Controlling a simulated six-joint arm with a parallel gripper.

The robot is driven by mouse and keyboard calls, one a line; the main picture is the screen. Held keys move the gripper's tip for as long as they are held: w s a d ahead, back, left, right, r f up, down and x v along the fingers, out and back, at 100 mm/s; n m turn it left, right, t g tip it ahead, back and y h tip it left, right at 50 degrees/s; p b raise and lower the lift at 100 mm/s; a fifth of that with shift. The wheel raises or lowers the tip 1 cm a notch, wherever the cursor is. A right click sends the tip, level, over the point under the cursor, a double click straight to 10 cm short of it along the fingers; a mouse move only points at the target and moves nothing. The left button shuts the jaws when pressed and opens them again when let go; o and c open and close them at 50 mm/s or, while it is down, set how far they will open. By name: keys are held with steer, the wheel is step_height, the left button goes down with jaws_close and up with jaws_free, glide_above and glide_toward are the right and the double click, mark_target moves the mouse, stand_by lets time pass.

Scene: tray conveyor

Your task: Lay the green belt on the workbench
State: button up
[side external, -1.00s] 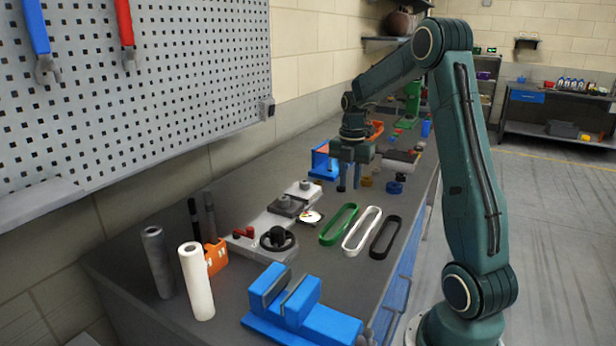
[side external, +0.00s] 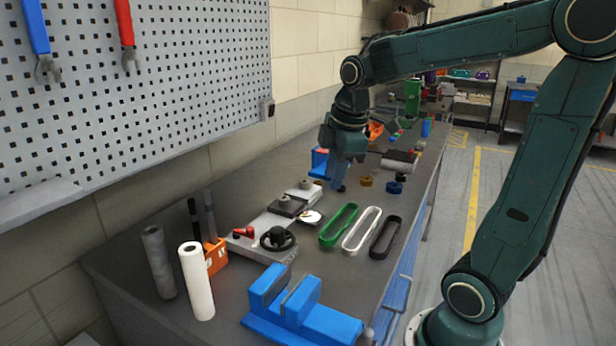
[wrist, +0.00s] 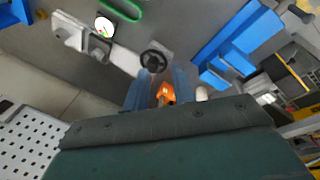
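The green belt (side external: 338,226) is a long narrow loop. It lies on the dark workbench (side external: 330,262), left of a white loop and a black loop. Part of it shows at the top edge of the wrist view (wrist: 124,11). My gripper (side external: 338,188) is above the bench beyond the green belt, apart from it. In the wrist view my gripper (wrist: 160,78) has its two blue-grey fingers spread with nothing held between them.
The white loop (side external: 362,228) and black loop (side external: 386,237) lie beside the green one. A device with a black handwheel (side external: 278,238), an orange box (side external: 215,256) and a blue vise (side external: 300,308) stand nearer the camera. White (side external: 197,282) and grey rolls stand at left.

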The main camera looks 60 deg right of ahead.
steer(key=s+a+m+t+y, duration=0.1)
steer(key=s+a+m+t, duration=0.2)
steer(key=s+a+m, duration=0.5)
steer(key=s+a, duration=0.2)
steer(key=s, duration=0.1)
steer(key=shift+a+m, duration=0.4)
